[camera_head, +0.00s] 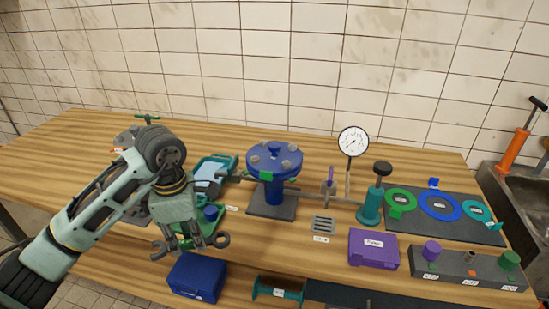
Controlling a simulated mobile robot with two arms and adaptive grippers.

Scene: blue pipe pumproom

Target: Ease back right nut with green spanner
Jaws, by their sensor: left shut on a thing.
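The blue flanged pipe piece (273,175) stands upright on a grey base at the middle of the bench, with several grey nuts around its round top. The back right nut (292,148) sits at the far right of that top. My left gripper (184,243) is shut on a spanner, low and to the left of the pipe piece, apart from it. My right gripper is out of view.
A green tray (215,240) lies behind my left gripper. A blue box (197,277) stands in front. A dial gauge (352,141), a teal pump (371,207) and a purple case (373,249) stand right of the pipe piece. A dark mat (410,226) holds coloured rings.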

